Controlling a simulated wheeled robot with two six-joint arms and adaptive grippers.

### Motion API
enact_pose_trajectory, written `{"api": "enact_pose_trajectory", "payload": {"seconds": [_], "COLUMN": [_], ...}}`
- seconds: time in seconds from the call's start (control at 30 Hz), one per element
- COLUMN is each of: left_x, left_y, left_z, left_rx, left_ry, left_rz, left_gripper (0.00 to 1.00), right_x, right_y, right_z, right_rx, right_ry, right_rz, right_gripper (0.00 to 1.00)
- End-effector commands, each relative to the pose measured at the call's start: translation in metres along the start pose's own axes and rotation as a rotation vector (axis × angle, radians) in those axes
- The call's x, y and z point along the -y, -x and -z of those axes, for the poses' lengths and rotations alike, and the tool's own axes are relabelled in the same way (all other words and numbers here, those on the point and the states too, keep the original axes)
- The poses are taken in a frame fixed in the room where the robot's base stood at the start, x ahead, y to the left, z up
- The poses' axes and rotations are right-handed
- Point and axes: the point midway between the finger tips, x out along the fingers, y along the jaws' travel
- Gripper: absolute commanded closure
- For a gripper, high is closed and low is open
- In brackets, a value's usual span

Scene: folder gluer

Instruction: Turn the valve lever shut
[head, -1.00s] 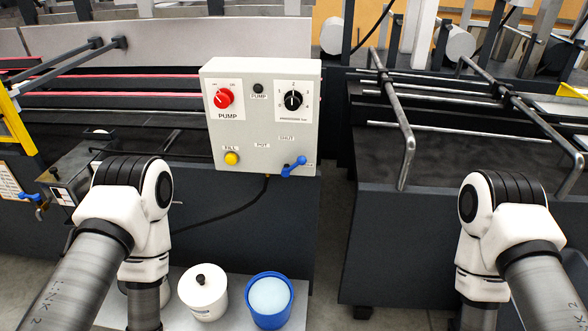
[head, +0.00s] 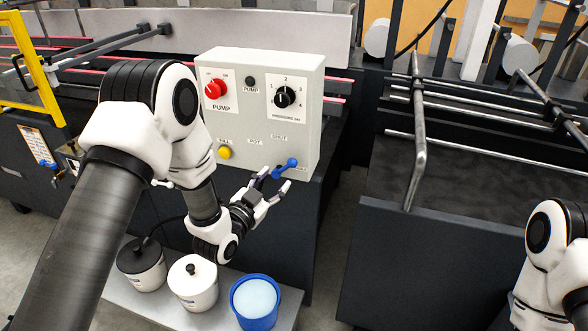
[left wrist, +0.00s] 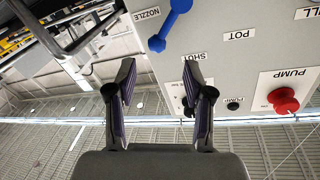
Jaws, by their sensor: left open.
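The blue valve lever (head: 285,168) sits at the lower right of the white control box (head: 230,125), tilted with its right end higher. In the left wrist view the lever (left wrist: 170,25) shows at the top, between the labels NOZZLE and SHOT, with the picture upside down. My left gripper (head: 274,182) is open and empty just in front of and below the lever in the head view; I cannot tell that it touches. In the left wrist view its two fingers (left wrist: 161,88) are apart, with the lever beyond them. My right gripper is out of view.
The box also carries a red pump knob (head: 215,89), a black pressure dial (head: 284,97) and a yellow fill button (head: 225,153). Below stand a dark-lidded pot (head: 142,264), a white pot (head: 193,283) and a blue bucket (head: 254,304). A bent metal rail (head: 420,150) stands at right.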

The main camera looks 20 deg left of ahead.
Motion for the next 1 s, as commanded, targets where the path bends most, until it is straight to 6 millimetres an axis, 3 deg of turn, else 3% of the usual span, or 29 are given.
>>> {"api": "enact_pose_trajectory", "payload": {"seconds": [0.3,0.6,0.63,0.77,1.0], "left_x": [-0.001,-0.001,-0.001,-0.001,-0.001], "left_y": [-0.057,-0.065,-0.065,-0.065,-0.065], "left_z": [0.002,-0.001,-0.001,-0.001,-0.001], "left_rx": [0.0,0.003,0.003,0.003,0.004], "left_ry": [0.0,0.002,0.002,0.002,0.005], "left_rz": [-0.002,-0.002,-0.002,-0.002,-0.003], "left_gripper": [0.48,0.48,0.52,0.98,1.0], "right_x": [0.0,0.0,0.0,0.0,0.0], "right_y": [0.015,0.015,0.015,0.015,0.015], "right_z": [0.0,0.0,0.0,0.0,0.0], "right_rx": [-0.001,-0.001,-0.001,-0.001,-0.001], "right_ry": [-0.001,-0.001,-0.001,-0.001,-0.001], "right_rz": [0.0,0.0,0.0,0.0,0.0], "right_gripper": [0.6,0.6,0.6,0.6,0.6]}}
